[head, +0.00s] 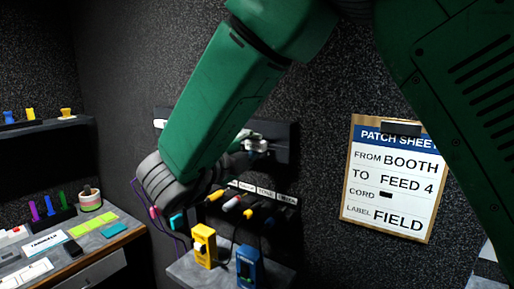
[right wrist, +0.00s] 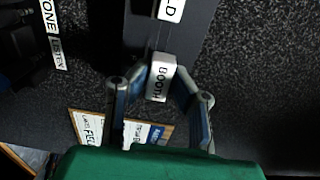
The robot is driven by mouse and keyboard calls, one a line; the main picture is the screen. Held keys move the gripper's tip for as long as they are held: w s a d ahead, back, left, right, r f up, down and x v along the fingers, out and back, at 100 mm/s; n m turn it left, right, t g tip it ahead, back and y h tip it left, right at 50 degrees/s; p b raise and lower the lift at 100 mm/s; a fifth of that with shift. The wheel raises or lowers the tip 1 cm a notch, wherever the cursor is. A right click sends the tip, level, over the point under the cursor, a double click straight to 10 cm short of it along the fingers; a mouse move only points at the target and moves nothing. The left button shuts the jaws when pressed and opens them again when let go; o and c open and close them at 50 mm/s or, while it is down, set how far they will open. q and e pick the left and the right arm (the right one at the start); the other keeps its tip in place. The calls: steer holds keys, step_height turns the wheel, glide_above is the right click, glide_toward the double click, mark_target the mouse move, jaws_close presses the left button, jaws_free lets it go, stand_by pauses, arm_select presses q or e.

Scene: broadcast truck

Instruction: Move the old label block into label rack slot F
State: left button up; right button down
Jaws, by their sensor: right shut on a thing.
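A white label block reading BOOTH (right wrist: 158,88) sits between the fingers of my right gripper (right wrist: 160,95) in the right wrist view. The gripper is shut on it, over or against a dark rack panel (right wrist: 195,38); whether the block touches the panel I cannot tell. In the head view, the right gripper (head: 254,142) shows partly behind my green forearm, in front of the dark wall rack (head: 283,129). Slot letters are not readable there. Another white label (right wrist: 171,9), ending in D, sits higher on the panel. My left gripper is not in view.
A patch sheet on a clipboard (head: 390,180) hangs at right and reads BOOTH, FEED 4, FIELD. Below the rack are labelled jacks with cords (head: 245,205), then yellow (head: 204,246) and blue (head: 249,266) devices on a shelf. A cluttered desk (head: 115,220) stands at left.

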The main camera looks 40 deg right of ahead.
steer(key=shift+s+a+r, duration=0.1)
steer(key=shift+s+a, duration=0.05)
steer(key=shift+a, duration=0.55)
steer(key=shift+d+f, duration=0.2)
steer(key=shift+d, duration=0.6)
steer(key=shift+s+a+b, duration=0.15)
steer(key=shift+a+b, duration=0.15)
steer(key=shift+b, duration=0.05)
steer(key=shift+a+r, duration=0.1)
steer(key=shift+a, duration=0.2)
steer(key=shift+d, duration=0.4)
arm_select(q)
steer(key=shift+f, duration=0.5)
arm_select(e)
steer(key=shift+d+f, duration=0.15)
steer(key=shift+f, duration=0.05)
arm_select(q)
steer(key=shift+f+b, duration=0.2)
steer(key=shift+b, duration=0.1)
arm_select(e)
steer(key=shift+s, duration=0.1)
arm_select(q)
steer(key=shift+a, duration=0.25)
arm_select(e)
steer(key=shift+a+r, duration=0.1)
steer(key=shift+a, duration=0.25)
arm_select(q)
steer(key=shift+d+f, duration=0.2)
arm_select(e)
steer(key=shift+d, duration=0.3)
